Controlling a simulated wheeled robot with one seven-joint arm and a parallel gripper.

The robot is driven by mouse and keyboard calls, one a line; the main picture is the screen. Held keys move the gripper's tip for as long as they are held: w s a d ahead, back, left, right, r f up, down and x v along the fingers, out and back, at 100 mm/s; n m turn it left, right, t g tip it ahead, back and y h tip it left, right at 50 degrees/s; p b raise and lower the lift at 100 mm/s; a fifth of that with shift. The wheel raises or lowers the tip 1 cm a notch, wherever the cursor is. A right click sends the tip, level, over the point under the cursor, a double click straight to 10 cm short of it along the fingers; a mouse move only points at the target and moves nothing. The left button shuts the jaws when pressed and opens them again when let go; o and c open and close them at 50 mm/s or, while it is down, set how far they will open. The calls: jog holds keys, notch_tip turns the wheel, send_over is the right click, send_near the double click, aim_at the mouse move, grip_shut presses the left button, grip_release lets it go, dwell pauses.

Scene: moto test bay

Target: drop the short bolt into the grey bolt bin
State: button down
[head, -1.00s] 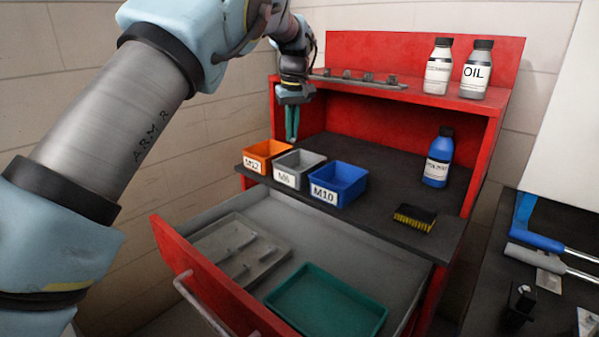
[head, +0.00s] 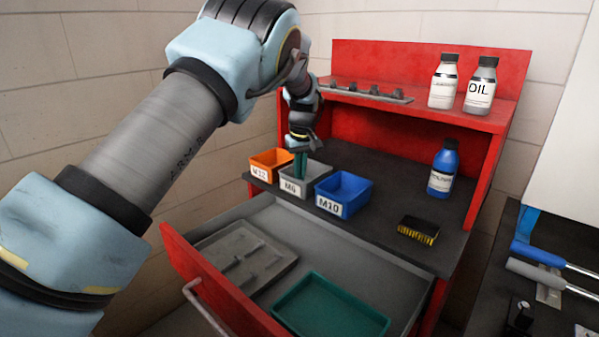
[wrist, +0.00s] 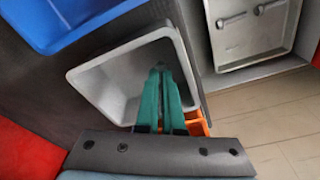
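The grey bolt bin (head: 318,170), labelled M6, stands on the dark worktop between the orange and blue bins. My gripper (head: 299,176) points down over it, its teal fingertips at the bin's opening. In the wrist view the fingers (wrist: 160,70) reach over the grey bin (wrist: 115,78), and their tips are close together. I cannot make out the short bolt between the tips or inside the bin. Part of the bin's inside is hidden by the fingers.
The orange M12 bin (head: 262,171) and blue M10 bin (head: 342,204) stand close on either side. An open drawer below holds a grey tray (head: 283,262) and a green tray (head: 355,325). A brush (head: 418,229) and blue bottle (head: 442,170) stand to the right. A shelf (head: 425,107) overhangs behind.

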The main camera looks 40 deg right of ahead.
jog(key=shift+f, duration=0.2)
jog(key=shift+f, duration=0.35)
jog(key=shift+f, duration=0.1)
jog(key=c, duration=1)
grip_release()
jog(key=shift+c, duration=0.2)
notch_tip(320, 180, up, 13)
jog(key=s+b, duration=0.1)
jog(key=b, duration=0.2)
jog(key=shift+s+a, duration=0.25)
jog(key=shift+s, duration=0.1)
